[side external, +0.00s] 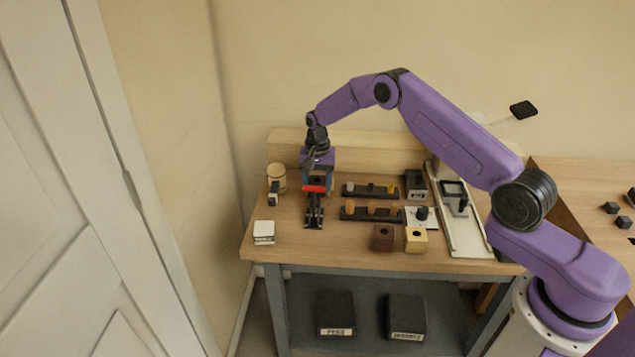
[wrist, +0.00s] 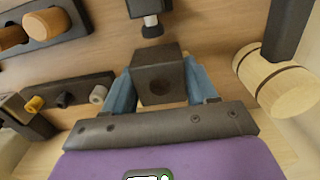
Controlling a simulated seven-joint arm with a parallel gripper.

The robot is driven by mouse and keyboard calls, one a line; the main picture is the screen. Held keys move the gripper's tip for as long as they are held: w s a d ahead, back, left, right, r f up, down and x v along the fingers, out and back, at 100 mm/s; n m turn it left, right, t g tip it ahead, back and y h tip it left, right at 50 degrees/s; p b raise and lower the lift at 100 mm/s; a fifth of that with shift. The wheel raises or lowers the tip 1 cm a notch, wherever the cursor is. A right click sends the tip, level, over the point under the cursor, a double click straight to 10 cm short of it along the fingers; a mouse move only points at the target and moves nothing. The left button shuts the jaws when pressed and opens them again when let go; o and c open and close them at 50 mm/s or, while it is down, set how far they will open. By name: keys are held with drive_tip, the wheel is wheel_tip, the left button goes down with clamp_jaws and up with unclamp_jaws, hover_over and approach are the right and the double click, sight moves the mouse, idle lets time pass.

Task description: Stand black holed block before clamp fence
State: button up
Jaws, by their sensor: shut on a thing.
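My gripper (wrist: 158,88) has its blue fingers on both sides of a black block (wrist: 157,65) with a round hole in its visible face. The block is held between the fingers. In the side external view my gripper (side external: 318,181) is low over the left part of the bench, and the block is hard to make out there. A clamp (side external: 314,215) with a red part stands just in front of the gripper. Its black-tipped plunger (wrist: 152,27) shows beyond the block in the wrist view. I cannot make out the fence clearly, nor whether the block touches the bench.
A wooden mallet (side external: 277,176) is close on the left, with a white box (side external: 264,231) nearer the front. Peg racks (side external: 352,213), a brown block (side external: 382,238) and a cream block (side external: 416,240) lie to the right. A white board (side external: 470,238) is farther right.

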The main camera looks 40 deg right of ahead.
drive_tip(key=shift+f, duration=0.95)
idle(1.2)
drive_tip(key=o, duration=1.3)
drive_tip(key=shift+r, duration=0.15)
drive_tip(key=shift+r, duration=3.35)
